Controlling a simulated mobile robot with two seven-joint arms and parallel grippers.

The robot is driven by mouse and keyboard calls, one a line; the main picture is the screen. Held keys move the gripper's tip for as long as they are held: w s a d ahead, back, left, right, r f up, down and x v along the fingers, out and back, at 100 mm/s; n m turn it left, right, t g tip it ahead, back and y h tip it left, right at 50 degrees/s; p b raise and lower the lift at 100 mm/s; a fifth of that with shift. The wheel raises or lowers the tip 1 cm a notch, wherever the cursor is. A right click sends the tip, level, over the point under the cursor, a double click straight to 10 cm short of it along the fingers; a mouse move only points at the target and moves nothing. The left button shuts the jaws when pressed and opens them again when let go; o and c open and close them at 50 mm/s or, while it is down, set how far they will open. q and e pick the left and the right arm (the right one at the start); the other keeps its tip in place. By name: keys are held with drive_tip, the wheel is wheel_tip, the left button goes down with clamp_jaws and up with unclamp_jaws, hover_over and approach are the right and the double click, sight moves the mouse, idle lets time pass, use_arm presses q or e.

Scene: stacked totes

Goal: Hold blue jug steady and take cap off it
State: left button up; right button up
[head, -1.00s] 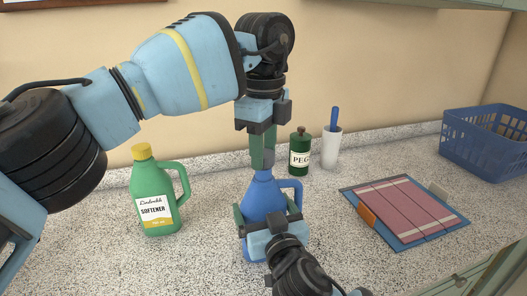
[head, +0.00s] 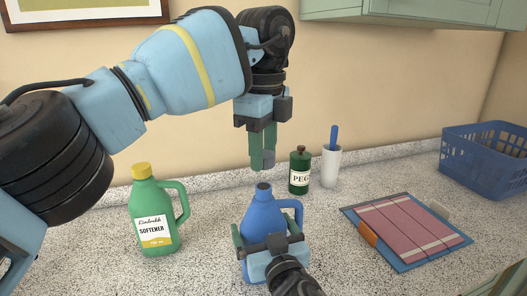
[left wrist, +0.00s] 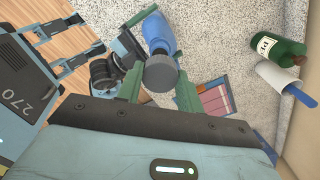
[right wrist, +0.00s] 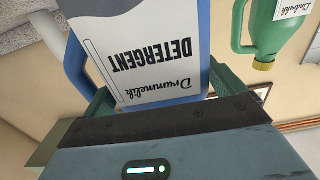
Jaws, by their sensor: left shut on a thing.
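The blue jug (head: 263,216) stands upright on the counter, its dark top (head: 263,187) pointing up. The right wrist view shows its white detergent label (right wrist: 150,55). My right gripper (head: 270,240) is shut around the jug's body, one finger on each side. My left gripper (head: 263,160) points down above the jug, its fingertips clear of the jug's top. In the left wrist view a round grey cap (left wrist: 161,73) sits between its fingers, which are shut on it.
A green softener jug (head: 152,212) with a yellow cap stands to the left. A green peg jar (head: 299,172) and a white cup (head: 330,168) stand behind at right. A folded cloth on a blue board (head: 405,224) and a blue basket (head: 484,152) lie further right.

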drive_tip(key=shift+o, duration=0.2)
use_arm(q)
drive_tip(key=shift+w+f, duration=0.15)
drive_tip(key=shift+f, duration=0.65)
use_arm(e)
drive_tip(key=v, duration=1.2)
